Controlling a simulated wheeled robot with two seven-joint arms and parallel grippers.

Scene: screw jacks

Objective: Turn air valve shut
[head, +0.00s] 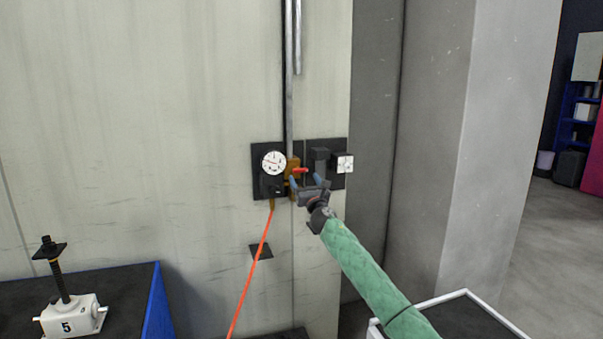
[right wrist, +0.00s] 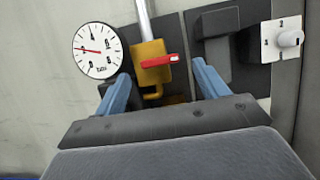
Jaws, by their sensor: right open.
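The air valve (head: 292,170) is a yellow-brown body with a red handle (head: 299,170), mounted on a dark wall panel (head: 337,181). In the right wrist view the valve body (right wrist: 151,62) and its red handle (right wrist: 159,60) show clearly; the handle lies roughly level, pointing right. My right gripper (head: 309,182) is in front of the valve, at its lower right in the head view. In the right wrist view its two blue fingers (right wrist: 162,85) are spread apart, with the handle seen between and beyond them. It holds nothing. My left gripper is not in view.
A round gauge (head: 273,162) sits left of the valve, with an orange hose (head: 251,265) hanging below. A dark block (head: 319,158) and a white dial box (head: 344,163) are at right. A screw jack (head: 70,312) stands on a table at lower left.

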